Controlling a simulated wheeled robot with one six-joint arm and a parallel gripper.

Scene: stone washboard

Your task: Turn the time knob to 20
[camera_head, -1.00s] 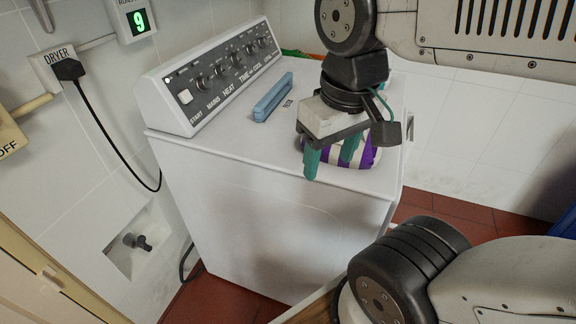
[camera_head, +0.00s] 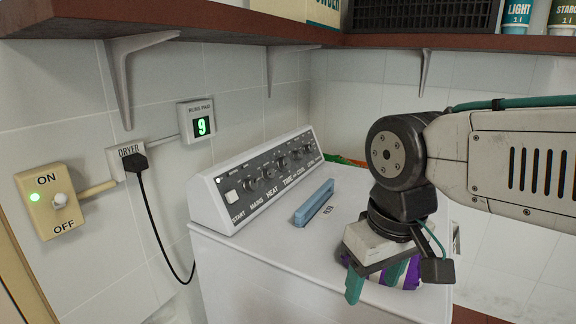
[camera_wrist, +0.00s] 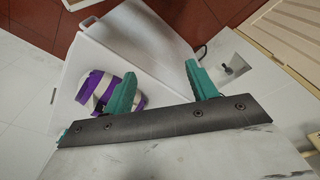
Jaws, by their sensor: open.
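The dryer's sloped control panel (camera_head: 270,172) stands along the back of the white dryer (camera_head: 300,262), with a row of dark knobs. The TIME knob (camera_head: 283,163) appears near the middle, above its label; its exact setting is too small to read. My gripper (camera_head: 378,282) is at the front right of the dryer top, well away from the panel, pointing down with teal fingers apart. In the wrist view my gripper (camera_wrist: 160,85) is open and empty. A purple-and-white striped item (camera_wrist: 97,92) lies on the dryer top beside the left finger, partly hidden by my gripper in the head view.
A blue handle (camera_head: 314,203) sits on the dryer top between the panel and my gripper. A brown shelf (camera_head: 210,22) with brackets hangs above. A plugged socket (camera_head: 131,158), ON/OFF switch (camera_head: 52,202) and a display (camera_head: 199,122) reading 9 are on the left wall.

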